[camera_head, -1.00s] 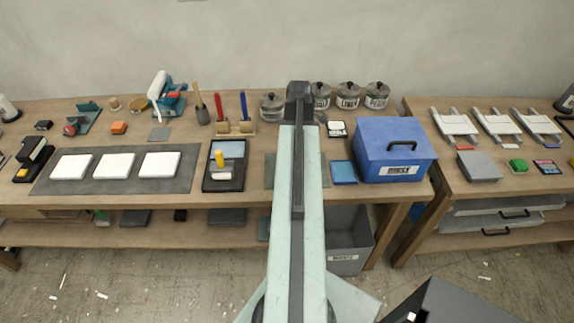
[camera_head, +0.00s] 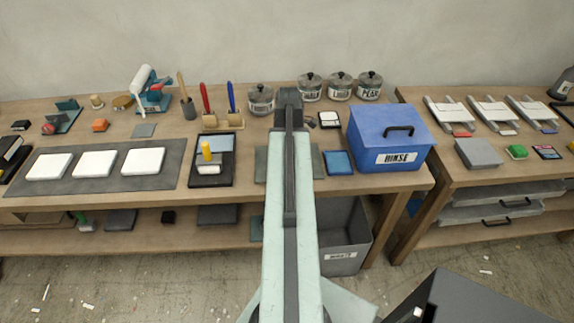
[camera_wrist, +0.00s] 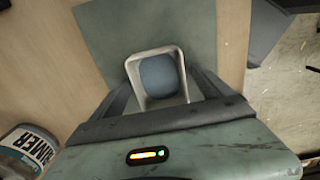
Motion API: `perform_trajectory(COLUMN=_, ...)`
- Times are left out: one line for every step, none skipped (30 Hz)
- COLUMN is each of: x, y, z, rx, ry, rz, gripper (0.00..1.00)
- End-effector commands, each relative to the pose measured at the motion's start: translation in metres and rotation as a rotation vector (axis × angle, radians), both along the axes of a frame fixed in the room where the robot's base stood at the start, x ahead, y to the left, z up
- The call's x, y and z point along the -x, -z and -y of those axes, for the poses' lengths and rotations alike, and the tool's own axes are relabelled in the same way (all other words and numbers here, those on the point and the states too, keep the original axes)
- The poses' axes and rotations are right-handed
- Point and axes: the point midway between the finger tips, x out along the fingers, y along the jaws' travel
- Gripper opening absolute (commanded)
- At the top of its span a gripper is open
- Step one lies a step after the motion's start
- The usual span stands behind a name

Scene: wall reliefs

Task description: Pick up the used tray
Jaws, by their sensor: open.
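A small pale metal tray (camera_wrist: 138,72) with a blue-grey filling (camera_wrist: 158,77) sits on a grey-green mat (camera_wrist: 95,25) in the wrist view. I take it for the used tray, though no label shows. My gripper (camera_wrist: 160,80) is open, with one dark finger on each side of the tray. Whether the fingers touch it I cannot tell. In the head view my arm hides the tray and the gripper; only the mat's edges (camera_head: 261,165) show on both sides.
A blue rinse box (camera_head: 390,145) and a blue pad (camera_head: 338,163) stand right of the mat. A dark tray with a yellow-handled roller (camera_head: 210,173) lies to its left. Several lidded jars (camera_head: 310,88) stand behind. A grey bin (camera_head: 345,240) is below the table.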

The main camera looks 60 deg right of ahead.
Motion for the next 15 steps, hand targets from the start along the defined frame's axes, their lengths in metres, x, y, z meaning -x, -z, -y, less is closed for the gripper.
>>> perform_trajectory(x=-0.0002, y=-0.0017, z=-0.0001, rx=0.000, ry=0.000, rz=0.000, gripper=0.89)
perform_trajectory(x=-0.0002, y=-0.0018, z=-0.0001, rx=0.000, ry=0.000, rz=0.000, gripper=0.89)
perform_trajectory(x=-0.0002, y=-0.0019, z=-0.0002, rx=0.000, ry=0.000, rz=0.000, gripper=0.84)
perform_trajectory(x=-0.0002, y=-0.0019, z=-0.0002, rx=0.000, ry=0.000, rz=0.000, gripper=0.75)
perform_trajectory(x=-0.0002, y=-0.0020, z=-0.0002, rx=0.000, ry=0.000, rz=0.000, gripper=0.67)
perform_trajectory(x=-0.0003, y=-0.0020, z=-0.0002, rx=0.000, ry=0.000, rz=0.000, gripper=0.56)
perform_trajectory(x=-0.0004, y=-0.0020, z=-0.0003, rx=0.000, ry=-0.001, rz=0.000, gripper=0.47)
perform_trajectory(x=-0.0004, y=-0.0020, z=-0.0003, rx=0.000, ry=-0.001, rz=0.000, gripper=0.39)
perform_trajectory(x=-0.0004, y=-0.0020, z=-0.0003, rx=0.000, ry=-0.001, rz=0.000, gripper=0.28)
perform_trajectory(x=-0.0005, y=-0.0020, z=-0.0003, rx=0.000, ry=-0.001, rz=0.000, gripper=0.25)
perform_trajectory(x=-0.0005, y=-0.0020, z=-0.0003, rx=0.000, ry=-0.001, rz=0.000, gripper=0.24)
perform_trajectory(x=-0.0006, y=-0.0019, z=-0.0004, rx=0.000, ry=-0.001, rz=0.000, gripper=0.24)
perform_trajectory(x=-0.0006, y=-0.0019, z=-0.0004, rx=0.000, ry=-0.001, rz=0.000, gripper=0.24)
perform_trajectory(x=-0.0006, y=-0.0019, z=-0.0004, rx=0.000, ry=-0.001, rz=0.000, gripper=0.24)
perform_trajectory(x=-0.0006, y=-0.0020, z=-0.0005, rx=0.000, ry=-0.001, rz=0.000, gripper=0.24)
